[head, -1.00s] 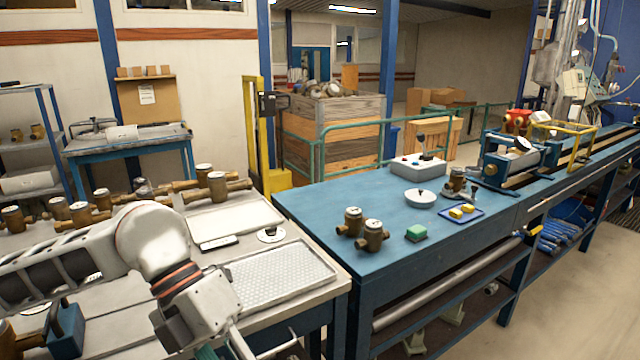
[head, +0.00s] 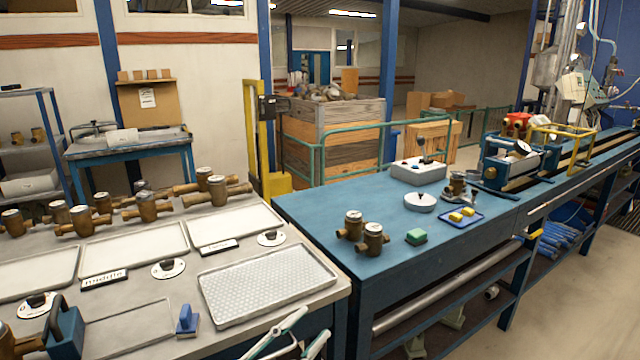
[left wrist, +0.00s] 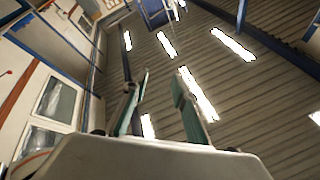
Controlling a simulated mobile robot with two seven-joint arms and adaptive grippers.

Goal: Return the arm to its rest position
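My left gripper (head: 310,324) shows at the bottom edge of the head view, in front of the near table edge. Only its two pale and teal fingers are in the picture; the rest of the left arm is out of frame. The left wrist view shows the same gripper (left wrist: 161,78) with its fingers apart and nothing between them. That camera faces up at the ceiling lamps (left wrist: 197,95). My right gripper is in neither view.
A perforated tray (head: 268,284) lies on the grey table close behind the gripper. A blue block with a handle (head: 187,318) and brass meters (head: 217,190) are farther left. The blue bench (head: 310,205) stands to the right, with two brass meters (head: 373,238) near its front.

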